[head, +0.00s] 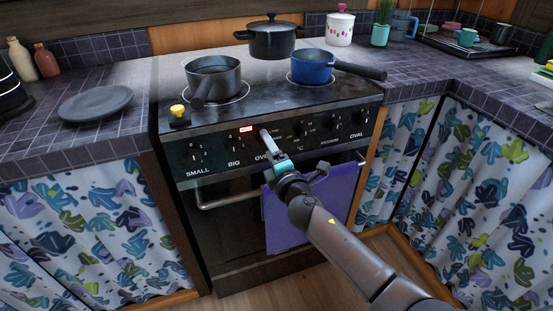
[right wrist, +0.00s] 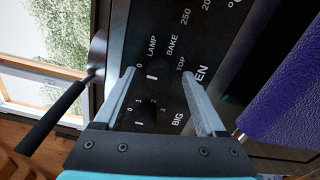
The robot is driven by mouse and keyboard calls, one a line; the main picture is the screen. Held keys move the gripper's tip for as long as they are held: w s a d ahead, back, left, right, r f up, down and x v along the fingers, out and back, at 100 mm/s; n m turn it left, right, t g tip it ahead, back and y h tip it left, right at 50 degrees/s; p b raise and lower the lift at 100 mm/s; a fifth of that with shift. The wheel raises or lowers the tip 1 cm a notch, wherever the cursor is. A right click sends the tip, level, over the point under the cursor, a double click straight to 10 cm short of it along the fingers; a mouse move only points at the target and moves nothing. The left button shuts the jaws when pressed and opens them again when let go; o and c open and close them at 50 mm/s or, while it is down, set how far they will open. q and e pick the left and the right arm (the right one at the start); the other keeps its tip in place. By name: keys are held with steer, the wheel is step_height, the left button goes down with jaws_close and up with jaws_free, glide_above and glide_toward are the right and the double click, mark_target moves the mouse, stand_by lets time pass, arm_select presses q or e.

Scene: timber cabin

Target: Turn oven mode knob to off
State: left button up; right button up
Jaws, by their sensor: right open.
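The oven mode knob (right wrist: 152,77) is dark, with a short white mark, on the black stove panel. The marks 0, LAMP, BAKE and TOP are printed around it. I cannot tell surely which mark it points to. My right gripper (right wrist: 158,74) is open, its two pale fingers reaching toward the panel on either side of this knob. Contact is not clear. In the head view, my right gripper (head: 269,140) is at the panel by the OVEN label and hides the knob. My left gripper is not in view.
The BIG knob (right wrist: 140,112) is close beside the oven mode knob. A purple towel (head: 312,205) hangs on the oven handle (head: 225,200), just below my right gripper. A grey pot (head: 213,75) and blue pan (head: 312,65) stand on the hob. A yellow-topped object (head: 178,112) sits at its front left.

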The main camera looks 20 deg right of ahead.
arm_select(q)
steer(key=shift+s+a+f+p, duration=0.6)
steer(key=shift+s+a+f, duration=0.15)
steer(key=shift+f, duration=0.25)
arm_select(e)
steer(key=s, duration=1.5)
steer(key=shift+d, duration=0.25)
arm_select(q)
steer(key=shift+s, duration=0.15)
